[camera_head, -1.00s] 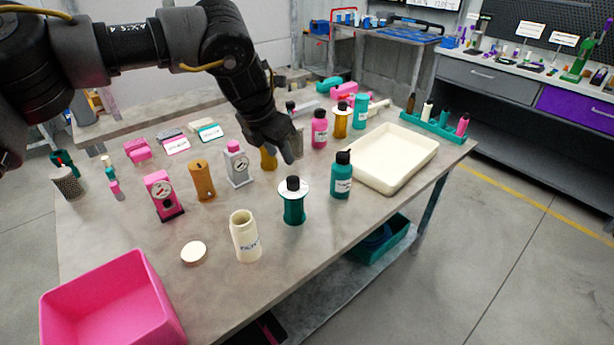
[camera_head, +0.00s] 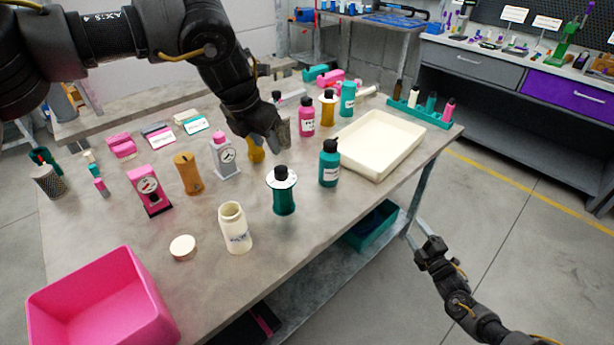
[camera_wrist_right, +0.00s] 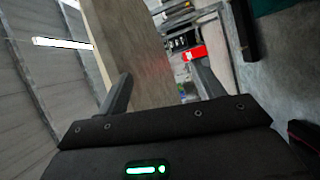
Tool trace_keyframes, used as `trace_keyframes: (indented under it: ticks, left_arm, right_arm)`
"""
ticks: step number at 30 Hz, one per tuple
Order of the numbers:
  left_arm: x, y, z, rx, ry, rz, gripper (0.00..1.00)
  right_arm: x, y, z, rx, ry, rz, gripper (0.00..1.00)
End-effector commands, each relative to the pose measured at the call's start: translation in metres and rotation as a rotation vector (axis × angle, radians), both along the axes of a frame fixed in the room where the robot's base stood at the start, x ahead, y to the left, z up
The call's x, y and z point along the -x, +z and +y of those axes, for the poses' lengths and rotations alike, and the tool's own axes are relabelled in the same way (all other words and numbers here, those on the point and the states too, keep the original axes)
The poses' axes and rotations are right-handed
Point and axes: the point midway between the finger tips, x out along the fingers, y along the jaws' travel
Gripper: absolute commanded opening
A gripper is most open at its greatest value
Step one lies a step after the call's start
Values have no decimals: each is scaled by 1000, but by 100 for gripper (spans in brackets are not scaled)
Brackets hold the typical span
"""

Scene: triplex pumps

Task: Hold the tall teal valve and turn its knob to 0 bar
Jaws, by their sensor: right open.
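The tall teal valve (camera_head: 284,197) stands upright on the table, with a white dial disc and a black knob (camera_head: 281,173) on top. My left gripper (camera_head: 278,142) hangs above and behind it, apart from the knob, pointing down; its finger gap is not clear. My right gripper (camera_head: 428,243) is off the table's right side, open and empty. Its two spread fingers show in the right wrist view (camera_wrist_right: 160,88), with the table beyond.
A teal bottle (camera_head: 329,163) stands right of the valve, and a cream jar (camera_head: 234,228) stands front left. A cream tray (camera_head: 412,139) is at the right, a pink bin (camera_head: 150,300) at the front left. The table is bare around the valve's front.

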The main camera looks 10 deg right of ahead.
Motion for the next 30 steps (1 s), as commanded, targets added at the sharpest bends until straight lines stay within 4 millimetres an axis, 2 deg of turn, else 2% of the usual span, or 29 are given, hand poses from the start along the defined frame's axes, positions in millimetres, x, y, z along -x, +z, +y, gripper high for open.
trace_keyframes:
  ticks: [1, 3, 6, 8, 9, 12, 15, 17, 18, 21, 24, 27, 30]
  left_arm:
    - [0, 0, 0, 0, 0, 0, 36]
    - [0, 0, 0, 0, 0, 0, 36]
    - [0, 0, 0, 0, 0, 0, 36]
    - [0, 0, 0, 0, 0, 0, 36]
    - [0, 0, 0, 0, 0, 0, 36]
    - [0, 0, 0, 0, 0, 0, 36]
    - [0, 0, 0, 0, 0, 0, 36]
    - [0, 0, 0, 0, 0, 0, 36]
    - [0, 0, 0, 0, 0, 0, 36]
    - [0, 0, 0, 0, 0, 0, 36]
    - [0, 0, 0, 0, 0, 0, 36]
    - [0, 0, 0, 0, 0, 0, 36]
    - [0, 0, 0, 0, 0, 0, 36]
  right_arm:
    - [-13, 31, 0, 55, 35, -80, 67]
    - [-24, 71, 4, 134, 81, -192, 67]
    - [-37, 126, 13, 251, 144, -348, 67]
    - [-46, 157, 25, 333, 189, -428, 67]
    - [-53, 176, 38, 393, 223, -472, 67]
    - [-69, 216, 77, 565, 317, -560, 67]
    - [-74, 254, 119, 764, 420, -674, 67]
    - [-71, 268, 154, 881, 489, -745, 67]
    - [-67, 269, 180, 944, 531, -780, 67]
    - [-56, 270, 236, 1084, 615, -871, 67]
    - [-42, 271, 280, 1210, 683, -967, 67]
    - [-29, 269, 313, 1302, 732, -1047, 67]
    - [-21, 267, 335, 1354, 751, -1098, 67]
